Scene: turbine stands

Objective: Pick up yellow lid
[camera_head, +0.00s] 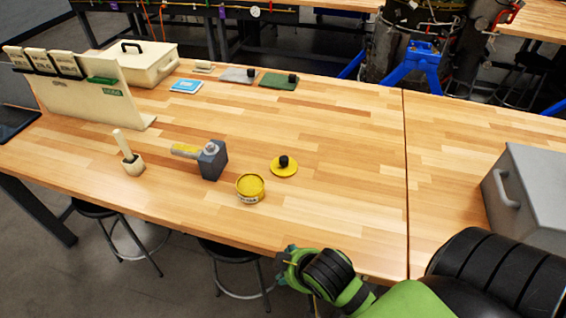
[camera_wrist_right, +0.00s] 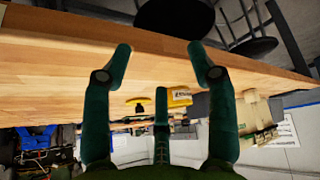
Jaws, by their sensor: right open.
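The yellow lid (camera_head: 292,172), a flat disc with a black knob, lies on the wooden table right of the open-looking yellow tin (camera_head: 250,188). In the right wrist view, which is turned upside down, the lid (camera_wrist_right: 138,100) shows beyond the fingers, beside the tin (camera_wrist_right: 179,97). My right gripper (camera_head: 290,258) is at the table's front edge, nearer than the lid and apart from it. In the wrist view its teal fingers (camera_wrist_right: 158,50) are spread, with nothing between them. My left gripper is not in view.
A dark blue block with a yellow-handled tool (camera_head: 211,160) stands left of the tin, and a cream holder (camera_head: 133,165) further left. A grey case (camera_head: 532,194) stands at the right. A cream box (camera_head: 140,60) is at the back. The table around the lid is clear.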

